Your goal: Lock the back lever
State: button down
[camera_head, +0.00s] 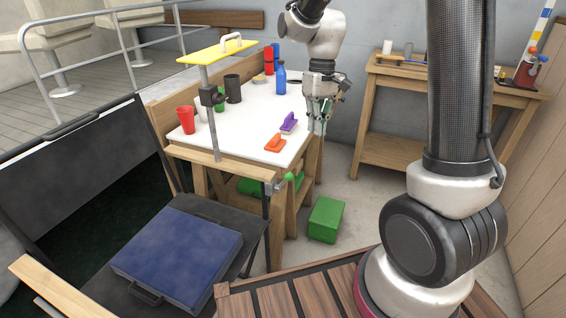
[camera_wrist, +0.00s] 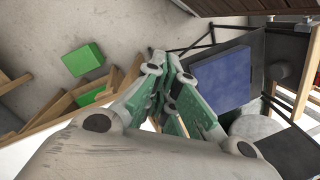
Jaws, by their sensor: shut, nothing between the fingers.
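My gripper (camera_head: 318,118) hangs over the right edge of the white-topped workbench (camera_head: 255,122), fingers downward, shut and empty. In the wrist view its green-padded fingers (camera_wrist: 171,75) are close together and hold nothing. A green-ended lever (camera_head: 289,177) sticks out from a metal clamp at the bench's front right corner, below and left of my gripper. Another green part (camera_head: 219,99) shows beside the dark clamp on the upright post (camera_head: 209,120), which carries a yellow board (camera_head: 216,50) with a white handle. I cannot tell which is the back lever, or its lock state.
Red, grey and black cups, bottles, an orange tool (camera_head: 275,143) and a purple tool (camera_head: 289,122) stand or lie on the bench. A green box (camera_head: 325,219) is on the floor. A blue case (camera_head: 178,254) lies at front left. A wooden side table (camera_head: 397,118) stands behind right.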

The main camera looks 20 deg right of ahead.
jog(key=w+a+f+n, duration=0.2)
jog(key=w+a, duration=0.1)
jog(key=w, duration=0.3)
jog(key=w+a+f+n+y, duration=0.1)
jog(key=w+a+f+n, duration=0.1)
jog(key=w, duration=0.4)
jog(key=shift+w+a+f+n, duration=0.3)
jog(key=shift+a+n, duration=0.2)
jog(key=shift+a, duration=0.2)
send_over(284, 182)
jog(key=w, duration=0.3)
jog(key=w+d+x, duration=0.1)
jog(key=d+x, duration=0.1)
jog(key=x, duration=1)
jog(key=shift+f, duration=0.35)
jog(key=shift+w+d+y, duration=0.15)
jog(key=shift+d+y, duration=0.1)
jog(key=shift+y, duration=0.05)
jog(key=shift+s+d+f, duration=0.1)
jog(key=shift+s+d, duration=0.05)
jog(key=shift+s, duration=0.05)
